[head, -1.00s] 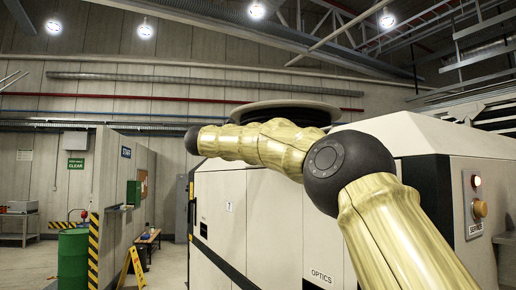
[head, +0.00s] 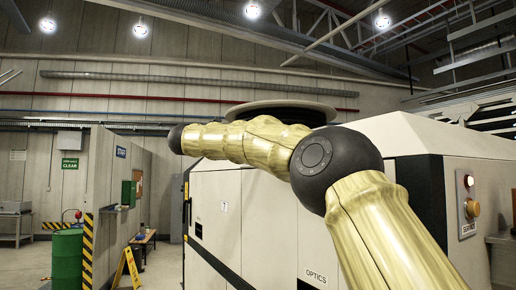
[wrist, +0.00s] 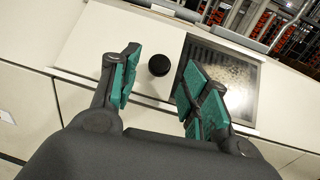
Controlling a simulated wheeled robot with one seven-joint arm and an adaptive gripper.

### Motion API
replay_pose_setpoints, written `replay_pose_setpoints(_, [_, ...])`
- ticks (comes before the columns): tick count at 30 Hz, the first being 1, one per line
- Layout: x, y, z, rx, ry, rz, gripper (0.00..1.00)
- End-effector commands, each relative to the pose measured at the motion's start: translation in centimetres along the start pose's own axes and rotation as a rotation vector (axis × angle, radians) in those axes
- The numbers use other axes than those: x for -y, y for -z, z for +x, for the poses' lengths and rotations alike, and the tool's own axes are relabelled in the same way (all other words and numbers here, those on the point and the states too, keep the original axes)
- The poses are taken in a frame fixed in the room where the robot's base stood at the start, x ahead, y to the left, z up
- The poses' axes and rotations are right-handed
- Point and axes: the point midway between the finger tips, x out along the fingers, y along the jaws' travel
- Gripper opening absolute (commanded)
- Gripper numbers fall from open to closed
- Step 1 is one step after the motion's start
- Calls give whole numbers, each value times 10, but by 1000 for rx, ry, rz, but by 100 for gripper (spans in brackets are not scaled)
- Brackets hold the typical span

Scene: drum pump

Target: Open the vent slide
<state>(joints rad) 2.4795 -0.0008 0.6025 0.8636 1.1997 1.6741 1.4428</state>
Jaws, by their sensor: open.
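In the wrist view a cream panel (wrist: 100,45) carries a round black knob (wrist: 159,65). To its right is a framed rectangle with a speckled, see-through or mesh surface (wrist: 225,85); the panel and this rectangle look like the vent slide and its opening, but I cannot be sure. My gripper (wrist: 160,62) is open, with its teal-padded fingers on either side of the knob in the picture. Gaps show on both sides, and no contact is visible. How far the fingertips are above the knob is unclear. The head view shows my arm but not my gripper.
A large cream machine marked OPTICS (head: 270,225) stands beside and behind my arm. At the left are a green drum (head: 67,255), a striped post (head: 87,250) and a yellow floor sign (head: 128,268). Shelving with orange items (wrist: 265,25) shows beyond the panel.

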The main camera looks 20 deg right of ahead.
Motion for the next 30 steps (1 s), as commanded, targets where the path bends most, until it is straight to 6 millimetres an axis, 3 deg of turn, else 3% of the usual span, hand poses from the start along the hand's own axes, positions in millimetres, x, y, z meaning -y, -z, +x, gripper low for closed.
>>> replay_pose_setpoints(6, [-1, 0, -42, 1, -2, 0, 46])
replay_pose_setpoints(13, [-1, 0, -75, 0, -2, 0, 46])
replay_pose_setpoints(19, [0, 0, -87, 0, 0, -1, 46])
replay_pose_setpoints(30, [0, 0, -88, 0, 0, 0, 46])
